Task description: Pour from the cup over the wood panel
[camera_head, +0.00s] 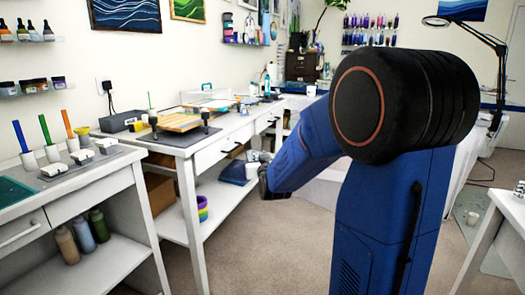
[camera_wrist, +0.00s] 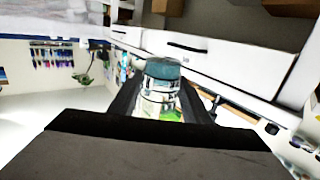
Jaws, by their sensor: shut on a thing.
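My gripper (camera_wrist: 162,105) is shut on a cup (camera_wrist: 160,98), with a black finger on either side of it in the wrist view. The cup has a teal end and a pale, glossy body with green patches. In the head view my gripper (camera_head: 263,180) is at the front of the middle white workbench, below its top. A small pale shape beside it may be the cup, but it is too small to tell. A wood panel (camera_head: 180,123) lies on the workbench top, left of and higher than my gripper in the picture. My arm hides part of the scene.
The white workbench (camera_head: 187,149) has drawers and a lower shelf with a rainbow-coloured roll (camera_head: 202,208). Dark upright posts and a clear-walled box (camera_head: 213,101) stand near the panel. A left bench (camera_head: 78,185) holds coloured tubes in cups. Carpet (camera_head: 255,245) is clear in front.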

